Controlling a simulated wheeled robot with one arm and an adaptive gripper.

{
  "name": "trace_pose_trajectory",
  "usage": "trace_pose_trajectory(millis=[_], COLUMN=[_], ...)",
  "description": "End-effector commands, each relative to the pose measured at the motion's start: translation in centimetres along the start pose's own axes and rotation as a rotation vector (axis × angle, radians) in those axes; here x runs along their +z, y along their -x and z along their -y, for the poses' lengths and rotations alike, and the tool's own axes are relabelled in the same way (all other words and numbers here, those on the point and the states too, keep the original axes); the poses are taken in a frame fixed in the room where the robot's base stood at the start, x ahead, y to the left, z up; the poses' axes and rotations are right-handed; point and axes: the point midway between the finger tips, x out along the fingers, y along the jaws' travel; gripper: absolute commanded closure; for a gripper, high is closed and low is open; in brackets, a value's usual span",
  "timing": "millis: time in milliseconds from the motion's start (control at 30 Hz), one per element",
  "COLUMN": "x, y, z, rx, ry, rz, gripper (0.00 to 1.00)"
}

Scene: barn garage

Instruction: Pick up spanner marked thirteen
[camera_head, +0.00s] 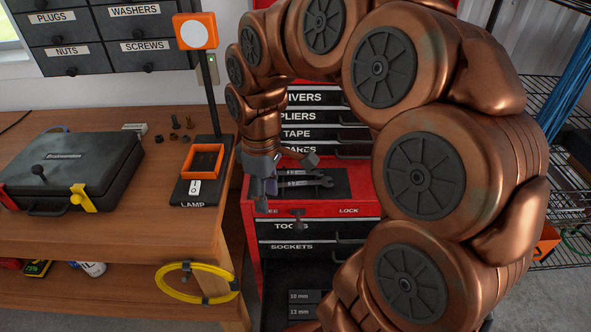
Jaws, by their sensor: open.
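At least two grey metal spanners (305,182) lie on a dark mat (338,190) on the red ledge of the tool chest. Their size markings are too small to read. My gripper (284,182) points down over the left part of the mat, with its fingers apart, beside the spanners' left ends. It partly covers that end of the mat. I cannot tell if it touches a spanner; nothing is seen between the fingers.
The red tool chest (319,208) has labelled drawers. Dark labels reading 10 mm (303,296) and 13 mm (303,312) sit low in it. A wooden bench (120,240) at left holds a black case (75,165) and a lamp (202,180). A yellow cable coil (200,283) hangs at its front.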

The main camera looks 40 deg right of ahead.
Motion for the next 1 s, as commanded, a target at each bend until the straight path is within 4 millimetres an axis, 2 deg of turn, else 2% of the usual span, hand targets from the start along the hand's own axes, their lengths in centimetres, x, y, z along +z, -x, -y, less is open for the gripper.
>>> trace_pose_trajectory(millis=[33, 200, 400, 500, 700, 1000], x=[-0.7, -1.8, -1.2, -0.7, 0.2, 0.1], y=[0.4, 0.5, -0.2, -0.7, -1.4, -3.6], z=[-1.9, -8.3, -15.3, -17.8, -20.1, -20.5], rx=[0.001, 0.017, 0.037, 0.048, 0.053, 0.055], ry=[0.031, 0.152, 0.257, 0.288, 0.32, 0.322], rz=[-0.009, -0.03, -0.035, -0.031, -0.024, -0.024], gripper=[0.54, 0.54, 0.54, 0.54, 0.54, 0.54])
